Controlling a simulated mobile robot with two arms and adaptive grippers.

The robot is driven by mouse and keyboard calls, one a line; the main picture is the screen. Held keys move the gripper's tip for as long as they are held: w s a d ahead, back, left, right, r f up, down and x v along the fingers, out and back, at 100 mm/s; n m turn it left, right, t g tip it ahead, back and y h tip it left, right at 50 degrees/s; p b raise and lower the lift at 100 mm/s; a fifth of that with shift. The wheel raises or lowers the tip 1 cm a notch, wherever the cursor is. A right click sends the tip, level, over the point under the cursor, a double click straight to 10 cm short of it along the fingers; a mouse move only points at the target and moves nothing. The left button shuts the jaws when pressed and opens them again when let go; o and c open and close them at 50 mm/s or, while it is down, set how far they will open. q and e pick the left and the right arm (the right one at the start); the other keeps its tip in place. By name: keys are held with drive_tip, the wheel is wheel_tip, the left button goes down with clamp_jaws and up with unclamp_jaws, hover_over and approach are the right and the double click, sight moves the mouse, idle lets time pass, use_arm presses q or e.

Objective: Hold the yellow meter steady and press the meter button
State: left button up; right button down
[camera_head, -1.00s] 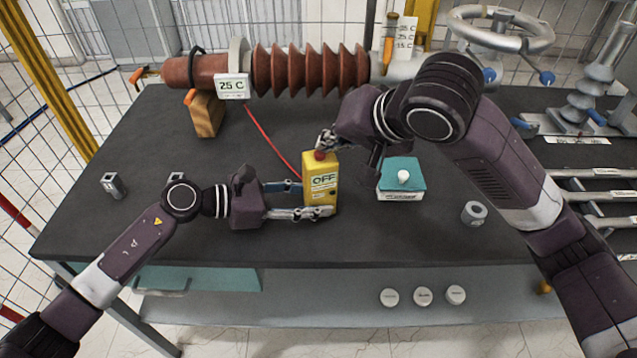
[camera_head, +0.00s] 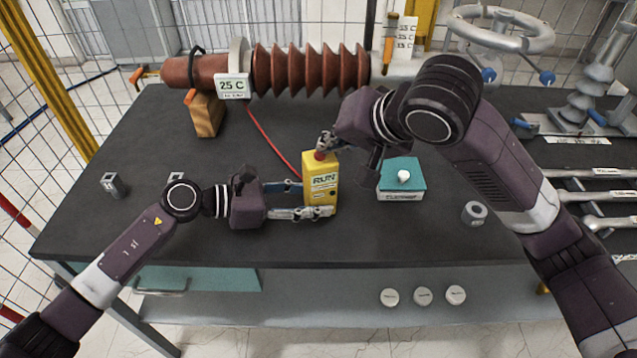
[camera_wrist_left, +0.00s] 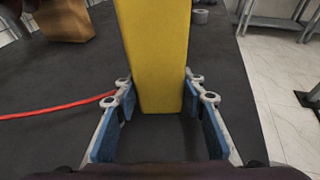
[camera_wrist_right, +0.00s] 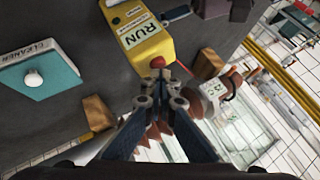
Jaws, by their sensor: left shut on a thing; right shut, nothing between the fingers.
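The yellow meter (camera_head: 321,190) stands upright on the dark table, and its display reads RUN. It fills the middle of the left wrist view (camera_wrist_left: 155,60), and its label shows in the right wrist view (camera_wrist_right: 142,32). My left gripper (camera_head: 312,200) is shut on the meter's lower body, one finger on each side. The red button (camera_head: 320,155) is on top of the meter; it also shows in the right wrist view (camera_wrist_right: 158,62). My right gripper (camera_head: 324,143) is shut and empty, its fingertips at the button. Whether they touch it is hard to tell.
A red cable (camera_head: 270,137) runs from behind the meter to the ribbed brown bushing (camera_head: 305,72). A teal-topped cleaner box (camera_head: 402,177) stands to the right, with a metal nut (camera_head: 474,213) beyond it. A wooden block (camera_head: 207,115) supports the bushing.

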drive_tip(key=shift+r, duration=3.05)
use_arm(q)
drive_tip(key=o, duration=0.9)
drive_tip(key=shift+o, duration=0.2)
